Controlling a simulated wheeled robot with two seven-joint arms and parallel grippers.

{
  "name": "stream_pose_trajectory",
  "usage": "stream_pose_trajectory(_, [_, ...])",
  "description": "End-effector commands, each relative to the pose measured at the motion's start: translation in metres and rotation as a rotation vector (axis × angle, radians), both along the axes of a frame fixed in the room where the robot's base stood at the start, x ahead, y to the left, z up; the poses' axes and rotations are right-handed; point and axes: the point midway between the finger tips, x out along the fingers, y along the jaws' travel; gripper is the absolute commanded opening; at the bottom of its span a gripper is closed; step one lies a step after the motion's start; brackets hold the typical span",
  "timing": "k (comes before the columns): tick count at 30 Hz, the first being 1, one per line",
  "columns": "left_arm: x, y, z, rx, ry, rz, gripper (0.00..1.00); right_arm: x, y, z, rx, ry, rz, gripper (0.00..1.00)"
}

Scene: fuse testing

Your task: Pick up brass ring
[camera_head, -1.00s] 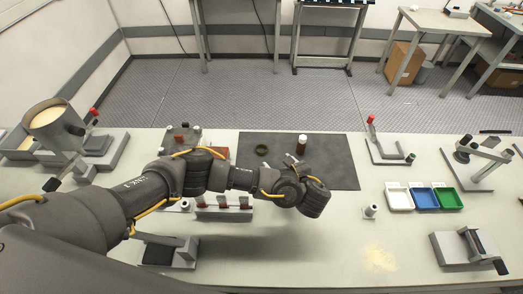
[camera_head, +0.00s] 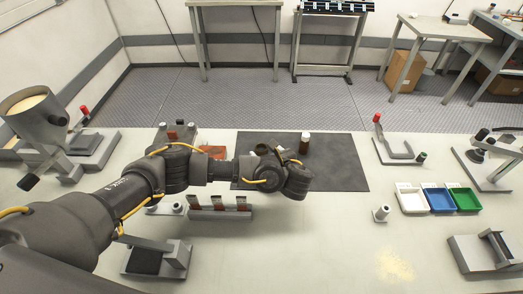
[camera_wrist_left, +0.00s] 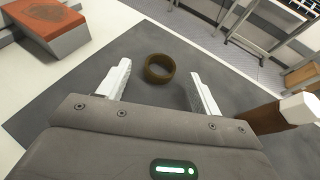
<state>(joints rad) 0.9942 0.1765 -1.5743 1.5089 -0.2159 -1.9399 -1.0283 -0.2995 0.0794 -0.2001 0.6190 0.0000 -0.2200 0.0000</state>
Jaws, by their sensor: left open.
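The brass ring (camera_wrist_left: 160,68) lies on the dark mat (camera_wrist_left: 130,45) in the left wrist view, a dull brown-gold band. In the head view the ring (camera_head: 262,148) shows just behind my left wrist, partly hidden. My left gripper (camera_wrist_left: 161,85) is open, with its two pale fingers on either side of the view and the ring beyond and between them, apart from both. In the head view the left arm reaches over the mat's front edge, and the fingers are mostly hidden behind the wrist. My right gripper is not in view.
A brown bottle with a white cap (camera_head: 304,143) stands on the mat right of the ring; it is close to the right finger in the wrist view (camera_wrist_left: 262,118). A block with an orange-red top (camera_wrist_left: 45,22) lies to the left. White, blue and green trays (camera_head: 438,200) sit right.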

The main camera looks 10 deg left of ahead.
Motion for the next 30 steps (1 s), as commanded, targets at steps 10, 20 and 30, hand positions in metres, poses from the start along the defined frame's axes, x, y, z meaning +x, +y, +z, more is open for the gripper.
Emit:
stream_pose_trajectory(10, [0.016,0.011,-0.006,-0.002,-0.001,0.000,0.65,0.000,-0.001,0.005,-0.001,0.000,0.000,0.36])
stream_pose_trajectory(20, [0.016,0.011,-0.006,-0.001,-0.001,-0.001,0.33,0.000,-0.001,0.005,-0.001,0.000,0.000,0.36])
stream_pose_trajectory(30, [0.016,0.011,-0.006,-0.001,-0.001,-0.001,0.15,0.000,-0.001,0.005,-0.001,-0.001,0.000,0.36])
